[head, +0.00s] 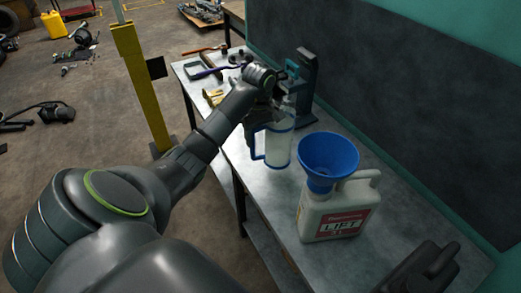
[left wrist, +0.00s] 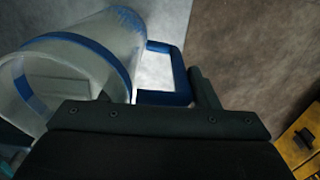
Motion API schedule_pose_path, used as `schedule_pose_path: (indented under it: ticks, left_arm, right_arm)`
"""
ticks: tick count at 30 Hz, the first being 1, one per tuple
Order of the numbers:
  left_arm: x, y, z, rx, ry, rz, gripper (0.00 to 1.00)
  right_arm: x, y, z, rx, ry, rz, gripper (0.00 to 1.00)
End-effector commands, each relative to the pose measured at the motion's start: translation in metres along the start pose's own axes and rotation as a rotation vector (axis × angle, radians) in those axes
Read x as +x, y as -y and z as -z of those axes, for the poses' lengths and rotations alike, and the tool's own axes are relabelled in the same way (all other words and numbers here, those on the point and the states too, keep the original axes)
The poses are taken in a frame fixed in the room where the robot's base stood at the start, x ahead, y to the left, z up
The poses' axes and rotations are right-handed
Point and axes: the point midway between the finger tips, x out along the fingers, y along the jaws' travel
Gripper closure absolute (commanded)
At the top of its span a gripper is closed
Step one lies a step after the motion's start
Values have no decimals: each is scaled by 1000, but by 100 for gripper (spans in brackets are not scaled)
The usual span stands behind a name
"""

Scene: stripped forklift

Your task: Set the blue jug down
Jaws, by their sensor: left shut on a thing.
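The blue jug (head: 279,149) is a clear, pale jug with blue bands and a blue handle. In the head view it is upright over the workbench (head: 250,187), beyond the white canister. I cannot tell whether its base touches the bench top. My left gripper (head: 266,112) is at the jug and shut on it; the arm hides part of the grip. In the left wrist view the jug (left wrist: 125,42) fills the upper left, with its blue handle (left wrist: 180,70) by the fingers of my left gripper (left wrist: 155,104). My right gripper does not show.
A white canister (head: 336,217) with a blue funnel (head: 328,157) stands nearer on the bench. A grey upright tool (head: 303,75) stands behind the jug. Small tools lie at the far end. A dark object (head: 415,272) is at the lower right. A yellow post (head: 140,85) stands left of the bench.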

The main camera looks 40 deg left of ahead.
Motion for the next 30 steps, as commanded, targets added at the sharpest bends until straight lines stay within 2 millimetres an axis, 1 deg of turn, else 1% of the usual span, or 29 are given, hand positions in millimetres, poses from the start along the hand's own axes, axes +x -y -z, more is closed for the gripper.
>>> schedule_pose_path:
  ticks: [1, 8, 12, 14, 15, 18, 24, 29, 30]
  left_arm:
    - [13, 0, 0, 0, -1, -1, 94]
    - [21, 0, 0, -1, -1, -2, 94]
    - [33, 0, 0, -1, -1, -1, 94]
    - [39, 0, -1, -2, 3, 2, 94]
    - [45, 0, 0, -3, 3, 2, 94]
    - [53, 0, 0, -1, 0, -1, 94]
    - [54, 0, 0, -1, -1, -2, 94]
    - [58, 0, 0, -1, -1, -2, 94]
    - [57, 0, 0, -1, 0, -1, 40]
  right_arm:
    - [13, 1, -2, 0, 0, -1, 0]
    - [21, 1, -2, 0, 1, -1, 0]
    - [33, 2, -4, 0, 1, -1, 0]
    - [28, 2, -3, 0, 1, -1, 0]
    - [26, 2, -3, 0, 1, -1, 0]
    - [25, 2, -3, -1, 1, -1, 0]
    - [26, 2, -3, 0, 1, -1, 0]
    - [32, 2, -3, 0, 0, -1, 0]
    - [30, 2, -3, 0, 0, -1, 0]
